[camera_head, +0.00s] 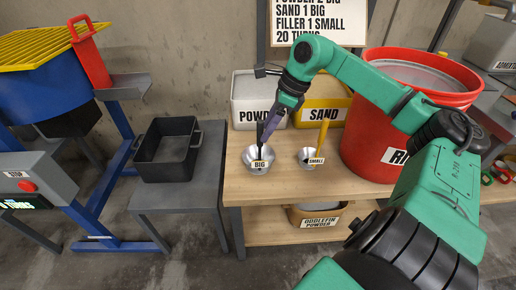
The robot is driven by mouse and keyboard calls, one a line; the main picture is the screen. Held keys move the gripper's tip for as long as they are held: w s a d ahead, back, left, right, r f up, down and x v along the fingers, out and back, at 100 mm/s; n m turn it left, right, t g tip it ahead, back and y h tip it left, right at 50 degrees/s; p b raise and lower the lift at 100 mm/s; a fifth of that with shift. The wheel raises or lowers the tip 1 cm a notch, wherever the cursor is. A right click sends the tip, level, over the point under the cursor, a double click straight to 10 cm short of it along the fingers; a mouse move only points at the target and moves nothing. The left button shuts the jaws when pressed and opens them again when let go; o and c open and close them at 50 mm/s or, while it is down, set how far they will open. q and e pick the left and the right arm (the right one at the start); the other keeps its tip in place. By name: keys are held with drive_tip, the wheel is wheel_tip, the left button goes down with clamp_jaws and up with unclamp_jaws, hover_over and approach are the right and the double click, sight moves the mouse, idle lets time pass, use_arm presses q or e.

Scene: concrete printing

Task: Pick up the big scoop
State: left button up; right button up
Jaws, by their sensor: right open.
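The big scoop (258,166) is a round metal bowl with a label reading BIG. It rests on the wooden table near its front left edge, with a dark upright handle (260,133). My right gripper (267,135) points down at the handle from above, at the end of my green arm coming in from the right. The gripper is open, with its fingertips at or very close to the handle; whether they touch it I cannot tell. My left gripper is not in view.
A small scoop (307,161) with a yellow handle stands just right. Behind are a powder bin (249,91) and a sand bin (335,113). A big red bucket (369,167) stands right. A black tray (167,151) sits on a grey stand left, beside a blue mixer (40,95).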

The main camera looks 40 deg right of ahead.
sight(262, 146)
drive_tip(key=p+x, duration=0.2)
drive_tip(key=x, duration=0.1)
drive_tip(key=shift+a+f, duration=0.15)
drive_tip(key=shift+f, duration=0.05)
drive_tip(key=shift+a+f, duration=0.1)
drive_tip(key=shift+f, duration=0.2)
drive_tip(key=shift+w+a+f, duration=0.15)
drive_tip(key=shift+w+f, duration=0.05)
drive_tip(key=shift+w, duration=0.1)
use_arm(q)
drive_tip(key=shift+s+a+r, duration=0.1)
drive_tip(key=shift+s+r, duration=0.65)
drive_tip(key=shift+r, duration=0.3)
use_arm(e)
drive_tip(key=shift+r, duration=0.1)
clamp_jaws()
